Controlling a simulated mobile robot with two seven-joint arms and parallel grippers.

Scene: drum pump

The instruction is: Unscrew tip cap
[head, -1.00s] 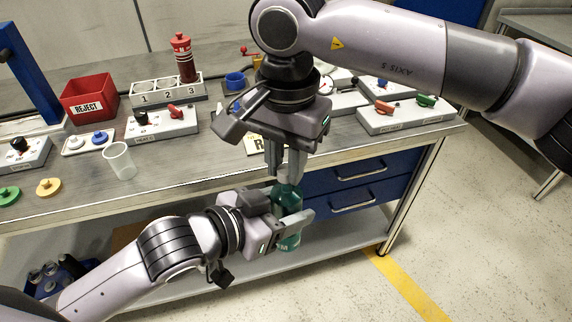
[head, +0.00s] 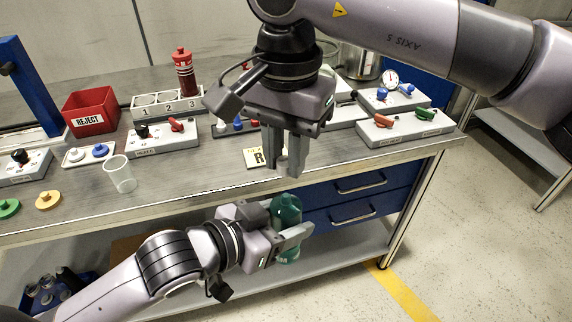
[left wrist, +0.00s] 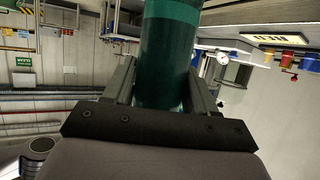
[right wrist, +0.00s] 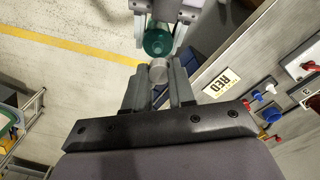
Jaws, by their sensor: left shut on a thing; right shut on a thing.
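The teal-green bottle (head: 286,213) is upright in my left gripper (head: 288,236), in front of the bench edge. The left wrist view shows the bottle (left wrist: 167,55) between the two fingers. My right gripper (head: 289,170) is above the bottle, fingers pointing down, with a gap between its tips and the bottle top. In the right wrist view a small round pale grey cap (right wrist: 158,71) sits between the right fingertips, apart from the bottle (right wrist: 157,42).
The bench behind holds a red reject bin (head: 91,108), a numbered rack (head: 165,104) with a red bottle (head: 183,68), a clear cup (head: 119,174) near the front edge, and several switch boxes. Blue drawers (head: 362,195) lie behind the grippers. The floor at right is clear.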

